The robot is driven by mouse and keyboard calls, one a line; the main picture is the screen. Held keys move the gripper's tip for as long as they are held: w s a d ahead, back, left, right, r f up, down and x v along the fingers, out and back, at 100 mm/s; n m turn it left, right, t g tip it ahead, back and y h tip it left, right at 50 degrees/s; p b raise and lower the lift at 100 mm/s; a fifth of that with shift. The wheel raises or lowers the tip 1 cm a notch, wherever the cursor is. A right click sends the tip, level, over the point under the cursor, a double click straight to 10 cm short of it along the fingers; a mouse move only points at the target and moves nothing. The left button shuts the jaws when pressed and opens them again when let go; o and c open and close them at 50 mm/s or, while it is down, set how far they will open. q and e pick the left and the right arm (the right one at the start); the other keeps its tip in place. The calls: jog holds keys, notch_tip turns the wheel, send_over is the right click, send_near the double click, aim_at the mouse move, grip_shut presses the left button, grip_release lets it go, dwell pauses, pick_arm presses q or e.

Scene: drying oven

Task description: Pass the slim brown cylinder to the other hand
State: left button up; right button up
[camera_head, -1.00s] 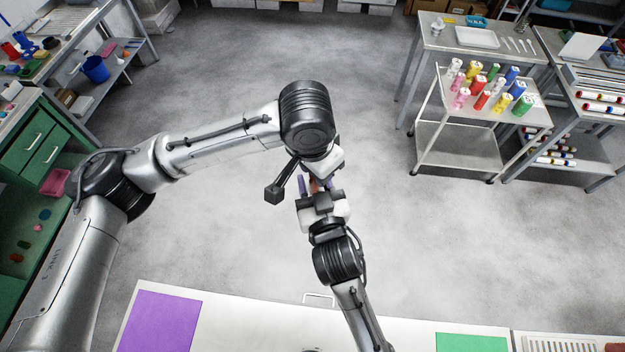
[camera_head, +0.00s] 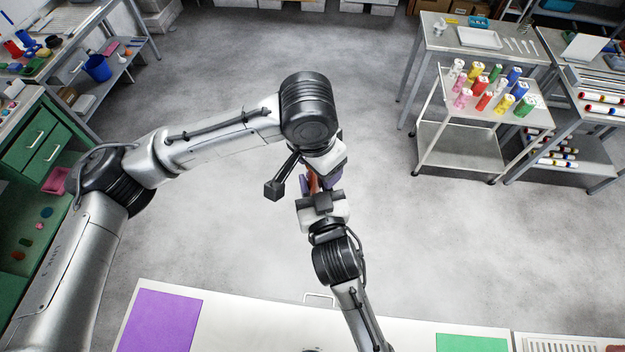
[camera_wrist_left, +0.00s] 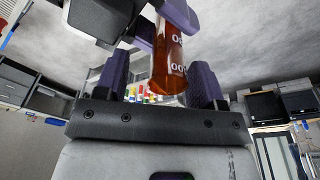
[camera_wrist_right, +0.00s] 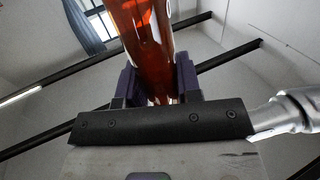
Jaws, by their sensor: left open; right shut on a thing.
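The slim brown cylinder (camera_head: 313,183) is a translucent amber-brown tube with white marks. My right gripper (camera_head: 321,190) is shut on it, and the cylinder stands out from its purple fingers in the right wrist view (camera_wrist_right: 148,45). My left gripper (camera_wrist_left: 158,82) is open. In the left wrist view the cylinder's rounded end (camera_wrist_left: 168,70) sits between its spread purple fingers, with gaps visible on both sides. In the head view the left wrist hides part of the cylinder and of the left fingers.
A white bench with a purple mat (camera_head: 160,320) and a green mat (camera_head: 470,342) runs along the near edge. A trolley (camera_head: 460,145) with coloured bottles stands at right. A green cabinet (camera_head: 40,150) stands at left. The floor around the grippers is clear.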

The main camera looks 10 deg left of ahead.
pick_arm(q)
notch_tip(320, 180, up, 10)
jog(key=a, duration=0.1)
jog(key=w+a+r+m+t+h, duration=0.1)
jog(key=w+a+r+t+h, duration=0.2)
jog(key=a+r+t+h, duration=0.3)
jog(key=a+n+t+y, duration=0.2)
jog(key=a+t+y, duration=0.45)
jog(key=a, duration=1.25)
jog(key=s+d+f+n+g, duration=0.1)
jog(key=s+f, duration=0.2)
jog(key=f, duration=0.6)
jog(key=s+d+f+n+g, duration=0.15)
jog(key=s+f, duration=0.25)
jog(key=f, duration=0.5)
jog(key=s+d+f+g, duration=0.1)
jog(key=s+f+g, duration=0.15)
jog(key=f, duration=0.65)
jog(key=s+d+f+n+g, duration=0.1)
jog(key=s+d+f+g, duration=0.1)
jog(key=s+f, duration=0.5)
jog(key=s+d+f+n+g, duration=0.1)
jog(key=s+d+f+g, duration=0.1)
jog(key=s+f, duration=0.6)
jog(key=s+g, duration=0.1)
jog(key=s, duration=0.5)
